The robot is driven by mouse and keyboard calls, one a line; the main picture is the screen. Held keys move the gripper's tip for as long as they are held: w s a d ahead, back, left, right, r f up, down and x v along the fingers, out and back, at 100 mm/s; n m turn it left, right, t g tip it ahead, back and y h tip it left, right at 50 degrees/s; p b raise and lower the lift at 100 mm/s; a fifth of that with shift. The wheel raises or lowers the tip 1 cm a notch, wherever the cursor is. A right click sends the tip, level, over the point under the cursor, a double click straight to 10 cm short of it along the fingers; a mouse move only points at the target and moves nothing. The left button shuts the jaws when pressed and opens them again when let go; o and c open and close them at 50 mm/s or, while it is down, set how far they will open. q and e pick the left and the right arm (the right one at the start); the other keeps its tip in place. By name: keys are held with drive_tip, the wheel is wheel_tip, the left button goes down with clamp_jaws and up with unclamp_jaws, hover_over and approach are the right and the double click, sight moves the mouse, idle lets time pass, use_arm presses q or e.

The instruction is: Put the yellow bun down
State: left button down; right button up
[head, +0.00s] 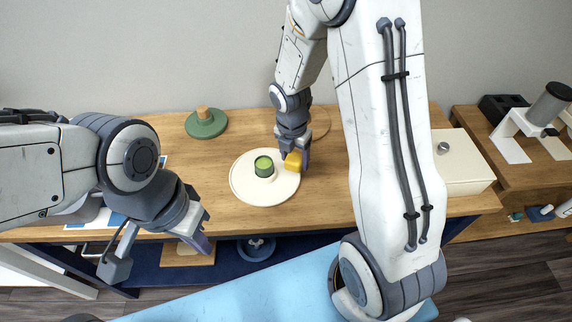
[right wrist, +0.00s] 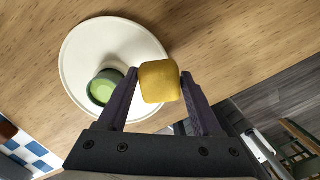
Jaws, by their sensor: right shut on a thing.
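The yellow bun (head: 293,161) is between the fingers of my right gripper (head: 294,158), over the right part of a round white plate (head: 245,190). In the right wrist view the bun (right wrist: 159,81) sits between both fingertips, and the plate (right wrist: 85,45) shows behind it. I cannot tell whether the bun touches the plate. A green cup-like item (head: 264,167) stands on the plate, left of the bun; it also shows in the right wrist view (right wrist: 103,87). My left gripper (head: 200,232) hangs in front of the cabinet's front edge, with nothing seen in it; its jaw opening is unclear.
The wooden cabinet top (head: 340,190) has free room right of the plate. A green round lid with a wooden knob (head: 206,123) lies at the back left. A cream box (head: 460,160) stands at the right. A blue bowl (head: 256,248) is on the shelf below.

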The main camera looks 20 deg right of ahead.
sight(288, 174)
drive_tip(key=shift+w+a+f, duration=0.25)
drive_tip(key=shift+w+f, duration=0.05)
drive_tip(key=shift+w, duration=0.15)
drive_tip(key=shift+w+a+f, duration=0.25)
drive_tip(key=shift+w+f, duration=0.05)
drive_tip(key=shift+w, duration=0.15)
drive_tip(key=shift+w+f, duration=0.1)
drive_tip(key=shift+f, duration=1.95)
drive_tip(key=shift+f, duration=0.2)
drive_tip(key=o, duration=1.1)
drive_tip(key=shift+r, duration=0.15)
